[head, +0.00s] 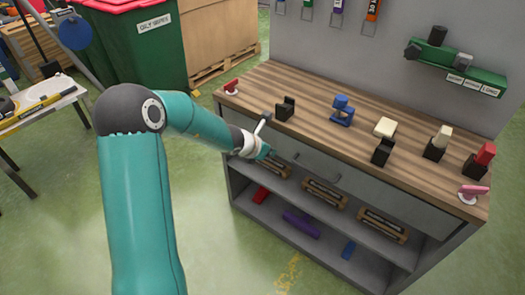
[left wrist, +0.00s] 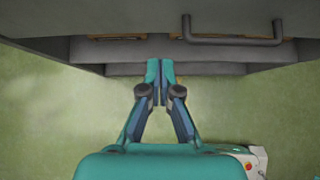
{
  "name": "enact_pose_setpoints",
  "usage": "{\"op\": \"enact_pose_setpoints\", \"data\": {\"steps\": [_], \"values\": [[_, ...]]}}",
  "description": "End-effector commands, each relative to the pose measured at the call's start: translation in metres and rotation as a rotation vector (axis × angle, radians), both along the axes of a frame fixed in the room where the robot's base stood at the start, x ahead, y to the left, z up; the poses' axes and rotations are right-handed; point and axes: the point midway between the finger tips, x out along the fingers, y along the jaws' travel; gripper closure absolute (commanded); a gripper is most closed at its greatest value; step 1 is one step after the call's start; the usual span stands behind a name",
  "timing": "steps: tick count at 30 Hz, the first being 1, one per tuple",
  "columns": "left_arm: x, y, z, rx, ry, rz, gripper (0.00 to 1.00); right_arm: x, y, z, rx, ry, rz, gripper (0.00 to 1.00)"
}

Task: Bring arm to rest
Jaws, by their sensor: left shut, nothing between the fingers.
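My left arm reaches in from the left in the head view, with its teal links raised in front of the workbench. My left gripper (head: 265,153) is close to the front of the bench, near the drawer fronts. In the left wrist view my left gripper (left wrist: 160,68) has its two fingers together with nothing between them. It points toward the open lower shelf of the bench, and a dark drawer handle (left wrist: 235,40) lies above and to the right of the fingertips. My right gripper is in neither view.
The workbench (head: 300,90) has a wooden top with black holders (head: 285,108), a blue fixture (head: 342,110) and a cream block (head: 385,127). A purple part (head: 301,224) lies on the low shelf. A side table (head: 42,105) stands left. Green floor in front is clear.

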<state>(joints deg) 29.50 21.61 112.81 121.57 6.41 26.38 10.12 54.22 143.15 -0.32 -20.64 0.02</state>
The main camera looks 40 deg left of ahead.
Motion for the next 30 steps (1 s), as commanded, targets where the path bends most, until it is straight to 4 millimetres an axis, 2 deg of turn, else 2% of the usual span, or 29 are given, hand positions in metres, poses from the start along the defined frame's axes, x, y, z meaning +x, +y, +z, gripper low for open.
{"op": "enact_pose_setpoints", "data": {"steps": [1, 7, 13, 16, 20, 23, 24, 26, 27, 30], "values": [[-0.007, 0.000, 0.010, 0.002, -0.001, 0.001, 1.00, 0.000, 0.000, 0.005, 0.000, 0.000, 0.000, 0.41], [-0.022, -0.002, 0.023, 0.000, 0.001, 0.001, 1.00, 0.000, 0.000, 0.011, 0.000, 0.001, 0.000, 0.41], [-0.024, -0.003, 0.027, 0.001, 0.000, -0.002, 1.00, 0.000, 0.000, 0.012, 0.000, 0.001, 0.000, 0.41], [-0.019, -0.017, 0.031, -0.009, 0.007, -0.030, 1.00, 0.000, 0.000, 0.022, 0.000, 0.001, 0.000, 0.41], [-0.014, -0.065, 0.014, -0.052, 0.072, -0.122, 1.00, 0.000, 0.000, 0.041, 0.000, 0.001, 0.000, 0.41], [-0.030, -0.119, -0.014, -0.042, 0.169, -0.300, 1.00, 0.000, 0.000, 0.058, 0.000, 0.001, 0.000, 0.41], [-0.042, -0.142, -0.028, -0.018, 0.218, -0.405, 1.00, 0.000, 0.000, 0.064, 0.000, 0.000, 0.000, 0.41], [-0.067, -0.175, -0.048, 0.035, 0.292, -0.595, 1.00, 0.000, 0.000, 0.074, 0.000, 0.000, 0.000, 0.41], [-0.087, -0.195, -0.060, 0.080, 0.336, -0.738, 1.00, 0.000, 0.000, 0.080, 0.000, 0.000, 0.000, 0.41], [-0.135, -0.230, -0.084, 0.203, 0.403, -1.090, 1.00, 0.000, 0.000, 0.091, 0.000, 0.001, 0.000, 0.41]]}}
